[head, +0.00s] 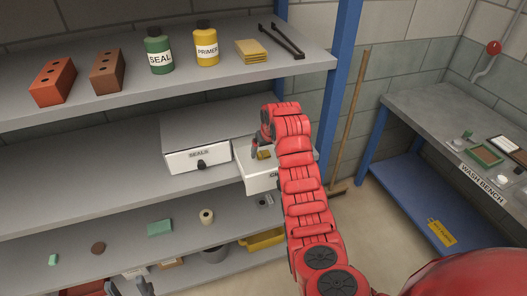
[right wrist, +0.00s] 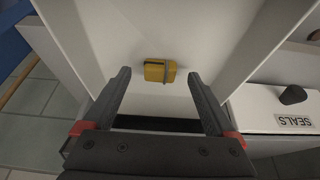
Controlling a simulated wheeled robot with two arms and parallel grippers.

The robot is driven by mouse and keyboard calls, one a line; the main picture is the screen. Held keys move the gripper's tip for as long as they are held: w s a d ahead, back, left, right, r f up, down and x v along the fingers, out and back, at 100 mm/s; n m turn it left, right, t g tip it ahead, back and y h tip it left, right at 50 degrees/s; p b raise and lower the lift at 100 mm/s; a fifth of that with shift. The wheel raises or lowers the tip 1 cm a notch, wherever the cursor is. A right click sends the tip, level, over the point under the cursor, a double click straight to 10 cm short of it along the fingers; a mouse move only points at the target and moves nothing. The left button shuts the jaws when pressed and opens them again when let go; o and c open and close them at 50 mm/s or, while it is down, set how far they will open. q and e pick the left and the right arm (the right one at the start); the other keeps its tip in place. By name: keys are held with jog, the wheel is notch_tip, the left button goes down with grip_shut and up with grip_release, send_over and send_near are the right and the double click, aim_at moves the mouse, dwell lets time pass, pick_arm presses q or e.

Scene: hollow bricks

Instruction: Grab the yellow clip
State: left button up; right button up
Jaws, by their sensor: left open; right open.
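The yellow clip (head: 264,155) lies in the open white drawer (head: 262,180) on the middle shelf. In the right wrist view the clip (right wrist: 155,72) is a small yellow block with a dark strip across its right part, on the pale drawer floor. My right gripper (head: 258,146) is over the drawer. Its open fingers (right wrist: 158,80) point toward the clip, one to each side of it, with gaps between. My left gripper (head: 130,286) is low at the bottom edge, partly cut off, open and far from the clip.
A closed SEALS drawer (head: 190,160) with a dark knob stands left of the open one. The upper shelf (head: 120,78) above holds bricks, a SEAL jar and a PRIMER jar. The drawer's side walls flank my right fingers. A wash bench (head: 430,125) stands at the right.

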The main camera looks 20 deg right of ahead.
jog(key=shift+x, duration=1)
jog(key=shift+r, duration=0.1)
jog(key=c, duration=1.4)
jog(key=shift+w, duration=0.1)
